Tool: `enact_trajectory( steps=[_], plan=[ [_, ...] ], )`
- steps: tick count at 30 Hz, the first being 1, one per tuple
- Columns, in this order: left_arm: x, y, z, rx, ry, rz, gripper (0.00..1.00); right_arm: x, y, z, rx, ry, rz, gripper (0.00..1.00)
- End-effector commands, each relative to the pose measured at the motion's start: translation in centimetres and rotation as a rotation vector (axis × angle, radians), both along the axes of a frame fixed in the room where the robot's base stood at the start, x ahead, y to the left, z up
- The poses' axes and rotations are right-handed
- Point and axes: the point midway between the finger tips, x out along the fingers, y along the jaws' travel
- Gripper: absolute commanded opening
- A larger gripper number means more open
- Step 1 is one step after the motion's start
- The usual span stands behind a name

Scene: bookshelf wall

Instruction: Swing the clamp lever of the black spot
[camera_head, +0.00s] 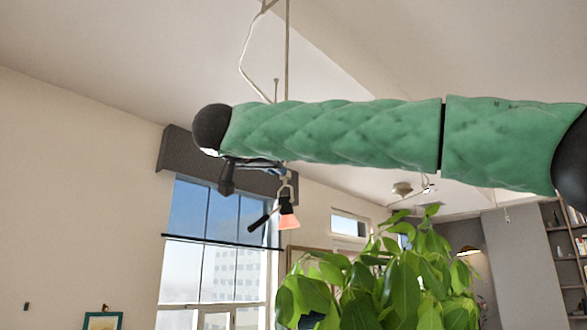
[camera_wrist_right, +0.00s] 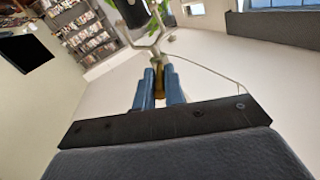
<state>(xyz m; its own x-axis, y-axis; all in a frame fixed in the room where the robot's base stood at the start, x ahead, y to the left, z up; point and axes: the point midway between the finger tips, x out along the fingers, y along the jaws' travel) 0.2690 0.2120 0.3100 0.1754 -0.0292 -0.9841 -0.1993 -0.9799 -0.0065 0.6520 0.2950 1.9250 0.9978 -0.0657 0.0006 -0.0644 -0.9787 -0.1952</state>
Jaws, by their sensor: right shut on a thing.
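The black spot (camera_head: 287,206) hangs below my right forearm in the head view, its mouth glowing orange-red and pointing down. A short black bar (camera_head: 259,221) shows at its left. In the right wrist view the spot's black body (camera_wrist_right: 131,12) is at the top, held by a pale metal yoke (camera_wrist_right: 157,38). My right gripper (camera_head: 279,170) is just above the spot; its blue fingers (camera_wrist_right: 160,86) are shut on a small brass-coloured piece (camera_wrist_right: 159,77), seemingly the clamp lever. The fingers hide most of it. My left gripper is out of view.
A thin ceiling rod (camera_head: 287,50) and a loose pale cable (camera_head: 243,65) hang close to my right arm. A leafy plant (camera_head: 380,285) stands below right. A window (camera_head: 215,240) is behind the spot. Bookshelves (camera_head: 568,245) are at the far right.

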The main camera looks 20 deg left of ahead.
Motion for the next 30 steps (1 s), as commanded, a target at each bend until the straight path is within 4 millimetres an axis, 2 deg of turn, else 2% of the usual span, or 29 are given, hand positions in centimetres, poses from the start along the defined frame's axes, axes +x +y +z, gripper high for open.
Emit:
enact_trajectory(
  steps=[3, 12, 21, 22, 24, 25, 30],
  plan=[
    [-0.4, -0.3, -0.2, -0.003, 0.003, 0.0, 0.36, -0.3, 0.7, 0.1, -0.001, -0.002, -0.027, 0.0],
    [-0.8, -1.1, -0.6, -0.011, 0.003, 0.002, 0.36, -0.5, 1.3, 0.0, 0.0, 0.001, -0.051, 0.0],
    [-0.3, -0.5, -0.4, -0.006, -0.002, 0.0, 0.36, -0.5, 1.3, 0.0, 0.0, 0.001, -0.051, 0.0],
    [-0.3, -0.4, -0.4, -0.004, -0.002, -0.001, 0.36, -0.5, 1.3, 0.0, 0.0, 0.001, -0.051, 0.17],
    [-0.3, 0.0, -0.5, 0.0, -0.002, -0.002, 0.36, -0.5, 1.2, 0.0, 0.0, 0.001, -0.051, 0.31],
    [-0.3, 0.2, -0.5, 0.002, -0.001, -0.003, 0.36, -0.5, 1.3, 0.0, 0.0, 0.001, -0.051, 0.33],
    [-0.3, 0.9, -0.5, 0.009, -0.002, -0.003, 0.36, -0.5, 1.3, 0.0, -0.001, 0.001, -0.051, 0.33]
  ],
)
